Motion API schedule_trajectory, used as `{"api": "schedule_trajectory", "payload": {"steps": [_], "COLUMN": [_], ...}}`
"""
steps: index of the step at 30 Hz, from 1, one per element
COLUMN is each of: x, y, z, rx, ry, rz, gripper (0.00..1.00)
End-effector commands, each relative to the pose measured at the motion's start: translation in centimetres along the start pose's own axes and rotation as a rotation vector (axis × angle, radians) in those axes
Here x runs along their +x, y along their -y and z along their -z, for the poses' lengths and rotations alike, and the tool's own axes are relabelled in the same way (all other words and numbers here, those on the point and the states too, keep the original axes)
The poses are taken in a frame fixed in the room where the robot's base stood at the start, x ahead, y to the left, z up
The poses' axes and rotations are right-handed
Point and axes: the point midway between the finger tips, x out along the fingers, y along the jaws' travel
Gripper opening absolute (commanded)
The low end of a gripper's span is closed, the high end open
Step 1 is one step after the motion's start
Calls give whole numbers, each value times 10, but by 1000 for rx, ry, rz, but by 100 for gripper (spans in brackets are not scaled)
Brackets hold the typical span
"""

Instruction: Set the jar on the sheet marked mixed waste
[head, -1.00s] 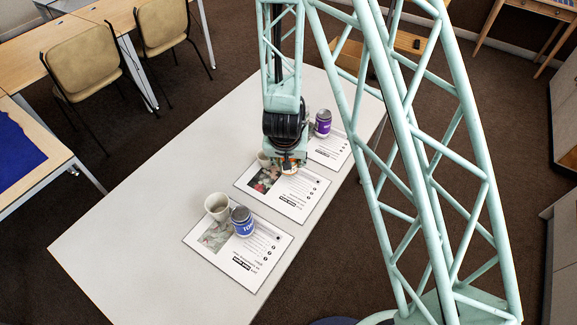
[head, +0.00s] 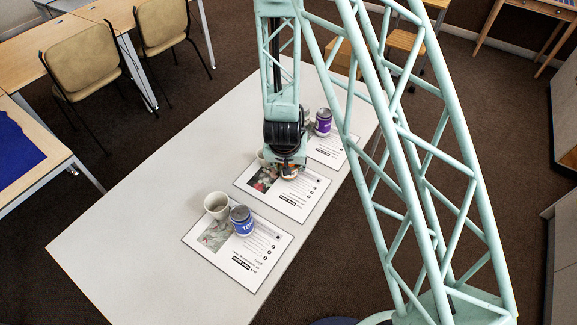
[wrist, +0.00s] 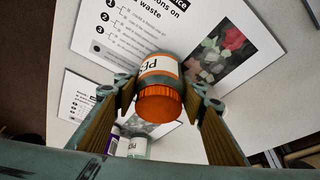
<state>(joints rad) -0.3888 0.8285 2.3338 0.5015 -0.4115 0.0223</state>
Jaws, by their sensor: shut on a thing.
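My gripper (wrist: 165,103) is shut on a jar with an orange lid (wrist: 160,104) and a white label (wrist: 158,66). In the head view my gripper (head: 289,173) is over the middle sheet (head: 300,205), mostly hiding the jar. I cannot tell whether the jar touches the sheet. In the wrist view this sheet (wrist: 150,40) shows a photo of colourful waste and a partly cut heading ending in "waste"; its full title is not readable. A near sheet (head: 250,270) and a far sheet (head: 330,155) lie either side, their titles unreadable.
A blue jar (head: 242,220) and a pale cup (head: 216,206) stand on the near sheet. A purple jar (head: 323,122) stands on the far sheet, with a pale container (wrist: 136,147) beside it. Another pale cup (head: 262,158) is close by my gripper. The table's left part is clear.

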Motion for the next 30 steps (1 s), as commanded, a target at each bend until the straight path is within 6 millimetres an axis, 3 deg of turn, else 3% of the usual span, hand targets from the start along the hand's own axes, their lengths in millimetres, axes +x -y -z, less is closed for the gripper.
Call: {"api": "schedule_trajectory", "payload": {"steps": [14, 15, 18, 30], "x": [4, 3, 3, 2], "y": [0, 0, 0, 0], "z": [-2, -1, -1, -1], "rx": [1, 1, 1, 1], "ry": [0, 0, 0, 0], "rz": [0, 0, 0, 0], "gripper": [25, 41, 50, 51]}}
